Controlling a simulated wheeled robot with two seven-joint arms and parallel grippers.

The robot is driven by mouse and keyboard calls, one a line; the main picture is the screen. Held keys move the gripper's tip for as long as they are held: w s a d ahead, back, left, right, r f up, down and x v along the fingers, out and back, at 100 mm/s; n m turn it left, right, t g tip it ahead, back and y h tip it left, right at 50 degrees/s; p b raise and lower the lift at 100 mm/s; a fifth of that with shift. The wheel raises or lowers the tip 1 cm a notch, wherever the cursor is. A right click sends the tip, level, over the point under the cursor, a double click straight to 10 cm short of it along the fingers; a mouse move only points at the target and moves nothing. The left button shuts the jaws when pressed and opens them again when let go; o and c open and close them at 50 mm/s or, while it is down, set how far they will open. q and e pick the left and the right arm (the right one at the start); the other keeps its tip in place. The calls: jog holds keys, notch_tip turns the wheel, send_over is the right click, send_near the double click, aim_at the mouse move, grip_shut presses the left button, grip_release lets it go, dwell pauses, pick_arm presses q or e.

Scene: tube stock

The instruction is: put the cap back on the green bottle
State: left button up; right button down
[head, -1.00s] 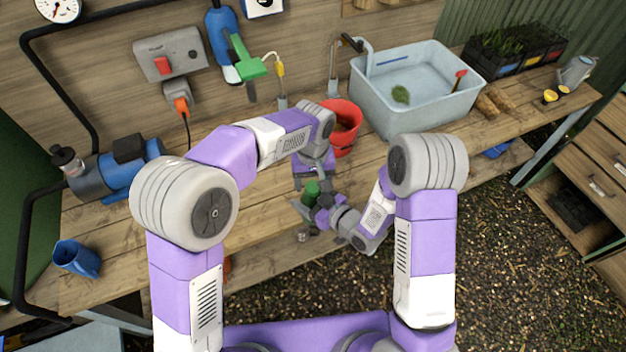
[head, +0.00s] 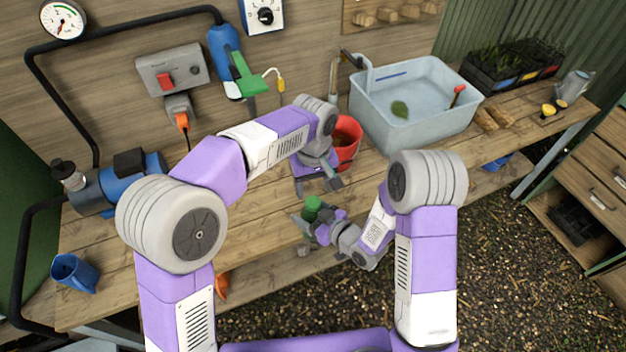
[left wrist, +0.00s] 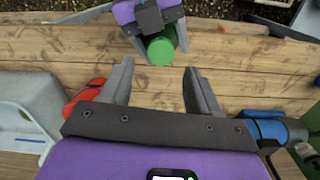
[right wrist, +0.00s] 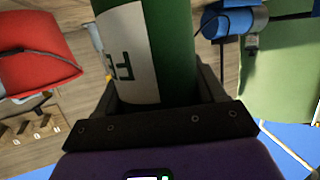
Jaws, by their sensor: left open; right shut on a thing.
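The green bottle (right wrist: 178,40) with a white label stands between the fingers of my right gripper (head: 310,228), which is shut on it by the front edge of the bench. A round green top, which looks like the cap (left wrist: 160,50), is at the bottle's upper end; it also shows in the head view (head: 312,202). Whether it is fully seated cannot be told. My left gripper (left wrist: 158,76) is open and empty, above and behind the bottle, its fingers apart from the green top. The bottle's lower part is hidden in the head view.
A red bucket (head: 347,140) stands close behind my left gripper. A grey sink basin (head: 425,115) is at the back right. The bench between pump and bottle is clear.

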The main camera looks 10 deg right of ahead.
aim_at(313, 201)
pick_arm(q)
notch_tip(313, 201, up, 2)
jog(key=n, duration=0.6)
jog(key=shift+a+r, duration=0.1)
jog(key=shift+r, duration=0.05)
jog(key=shift+f, duration=4.05)
jog(key=c, duration=1.1)
jog(key=m, duration=0.6)
jog(key=shift+m, duration=0.3)
